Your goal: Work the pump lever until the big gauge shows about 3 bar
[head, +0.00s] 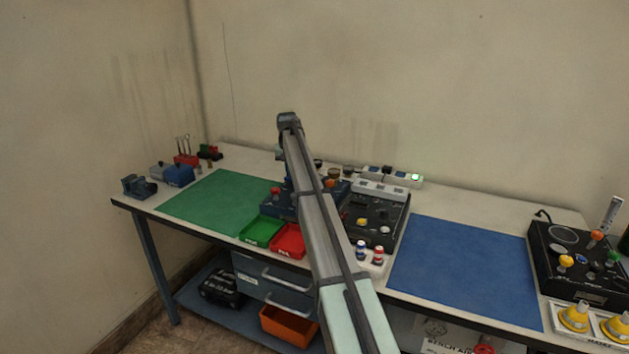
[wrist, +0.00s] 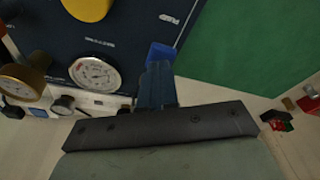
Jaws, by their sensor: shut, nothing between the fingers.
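A dark blue panel (wrist: 120,25) fills the upper left of the wrist view; in the head view the dark blue unit (head: 275,206) is partly behind my arm. A round white-faced gauge (wrist: 95,73) sits on the panel, left of my gripper. Its needle is too small to read surely. My gripper (wrist: 157,68) is shut and empty, its fingers over the panel's edge. A bright blue piece (wrist: 161,52) shows just beyond the fingertips; I cannot tell whether it is the pump lever or whether they touch it. In the head view my arm hides the gripper.
A yellow knob (wrist: 88,8) and a brass fitting (wrist: 22,78) are near the gauge. A green mat (head: 215,202) lies left of the unit, with green (head: 262,231) and red (head: 288,241) trays in front. A black control box (head: 372,218) stands right. The blue mat (head: 465,268) is clear.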

